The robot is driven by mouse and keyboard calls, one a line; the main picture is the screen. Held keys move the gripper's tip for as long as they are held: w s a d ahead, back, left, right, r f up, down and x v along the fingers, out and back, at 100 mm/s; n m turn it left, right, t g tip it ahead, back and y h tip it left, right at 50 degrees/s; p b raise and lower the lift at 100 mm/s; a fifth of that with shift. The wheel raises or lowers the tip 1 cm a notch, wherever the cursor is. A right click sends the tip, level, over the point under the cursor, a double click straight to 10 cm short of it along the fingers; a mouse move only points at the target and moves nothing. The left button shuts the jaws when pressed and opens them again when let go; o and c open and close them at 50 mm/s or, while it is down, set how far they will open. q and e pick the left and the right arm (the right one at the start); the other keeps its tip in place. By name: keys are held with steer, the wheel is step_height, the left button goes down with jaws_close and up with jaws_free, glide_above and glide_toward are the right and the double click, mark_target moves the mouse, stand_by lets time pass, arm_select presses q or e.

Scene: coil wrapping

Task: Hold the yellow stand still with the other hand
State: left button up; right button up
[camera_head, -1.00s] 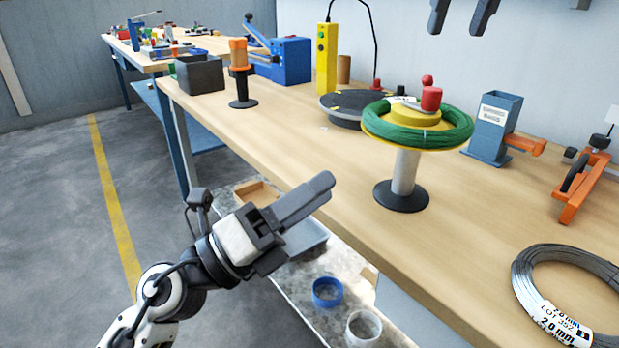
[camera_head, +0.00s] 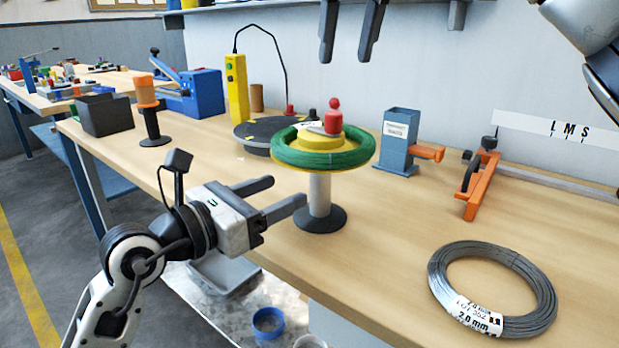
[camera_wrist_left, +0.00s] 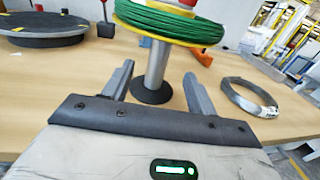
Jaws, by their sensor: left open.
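The yellow stand (camera_head: 320,193) has a grey post on a round black base and a yellow top. A green wire coil (camera_head: 323,152) lies around that top, with a red knob above it. My left gripper (camera_head: 287,192) is open and empty, its fingertips just left of the post. In the left wrist view, the post (camera_wrist_left: 158,65) appears between the open fingers, ahead of them; I see no contact. My right gripper (camera_head: 346,60) hangs high above the stand with its dark fingers apart and empty; its upper part is out of view.
A grey wire coil (camera_head: 490,290) lies at the bench's front right. A black turntable (camera_head: 258,135) stands behind the stand. A blue-grey holder (camera_head: 398,145) and an orange tool (camera_head: 480,185) are to the right. The bench between the stand and the grey coil is clear.

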mark_target(312, 178)
arm_select(q)
steer(key=x, duration=0.8)
jaws_close()
steer(key=shift+f, duration=0.1)
stand_by(0.8)
